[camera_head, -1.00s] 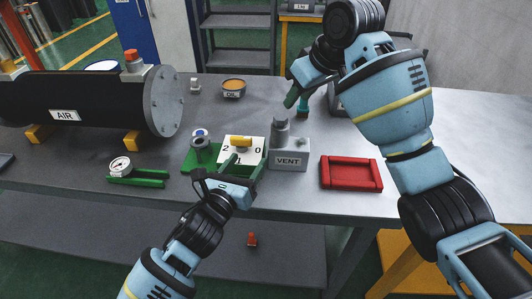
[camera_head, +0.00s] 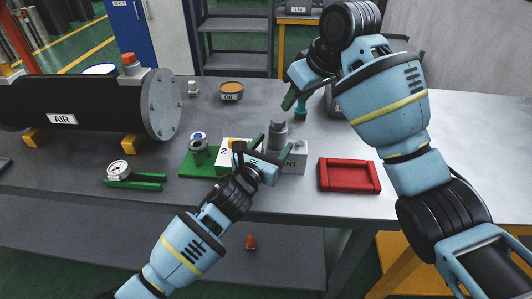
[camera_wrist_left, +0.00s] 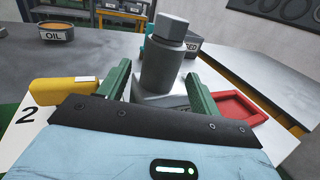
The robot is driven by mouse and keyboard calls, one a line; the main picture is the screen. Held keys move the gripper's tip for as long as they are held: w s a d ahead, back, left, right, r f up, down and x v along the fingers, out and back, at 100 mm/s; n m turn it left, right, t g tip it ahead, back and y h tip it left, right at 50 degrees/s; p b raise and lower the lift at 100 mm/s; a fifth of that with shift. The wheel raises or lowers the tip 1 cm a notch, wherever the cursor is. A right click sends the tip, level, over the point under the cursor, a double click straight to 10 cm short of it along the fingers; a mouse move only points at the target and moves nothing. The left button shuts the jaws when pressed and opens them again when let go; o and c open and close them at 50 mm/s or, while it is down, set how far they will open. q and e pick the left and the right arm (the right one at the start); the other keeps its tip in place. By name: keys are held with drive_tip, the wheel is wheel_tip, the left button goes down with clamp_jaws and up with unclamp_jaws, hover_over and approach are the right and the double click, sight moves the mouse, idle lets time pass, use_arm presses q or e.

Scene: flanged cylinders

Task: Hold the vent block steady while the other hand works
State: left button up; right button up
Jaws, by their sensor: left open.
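The vent block (camera_head: 299,160) is a pale grey block with an upright grey cylinder on top, standing on the grey table left of the red tray. Its label is partly covered by my left gripper (camera_head: 271,147). That gripper is open, its green fingers at the near side of the cylinder. In the left wrist view the vent block's cylinder (camera_wrist_left: 162,68) rises between the two spread fingers (camera_wrist_left: 158,88); I cannot tell whether they touch it.
A red tray (camera_head: 349,175) lies to the right. A gauge (camera_head: 119,171), black air tank (camera_head: 90,103) and oil tin (camera_head: 231,91) are farther away. The right table side is clear.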

use_arm(q)
drive_tip(key=shift+x, duration=1.85)
drive_tip(key=shift+c, duration=0.4)
clamp_jaws()
use_arm(e)
drive_tip(key=shift+o, duration=0.4)
